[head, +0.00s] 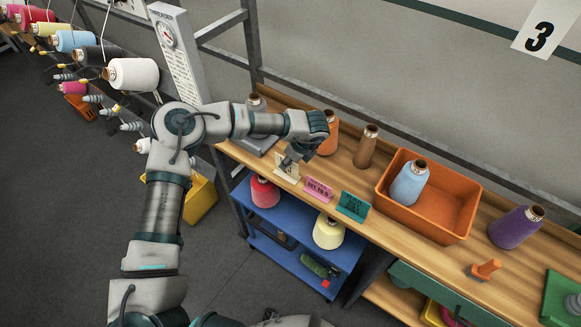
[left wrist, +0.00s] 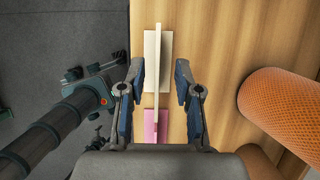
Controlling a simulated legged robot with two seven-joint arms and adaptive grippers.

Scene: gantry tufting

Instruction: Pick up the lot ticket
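A cream ticket (head: 287,166) stands on a small base near the front edge of the wooden bench, left of a pink ticket (head: 318,190) and a teal ticket (head: 353,206). I cannot read which is the lot ticket. My left gripper (head: 290,158) is right above the cream ticket and partly hides it. In the left wrist view the gripper (left wrist: 160,75) is open, with the upright cream ticket (left wrist: 157,48) between its fingers and a gap on both sides. The pink ticket (left wrist: 155,126) shows behind it. My right gripper is not in view.
Orange (head: 329,134) and brown (head: 367,147) cones stand behind the tickets. An orange bin (head: 450,205) with a light blue cone (head: 409,184) and a purple cone (head: 515,228) are further right. A blue trolley (head: 289,256) stands below the bench edge.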

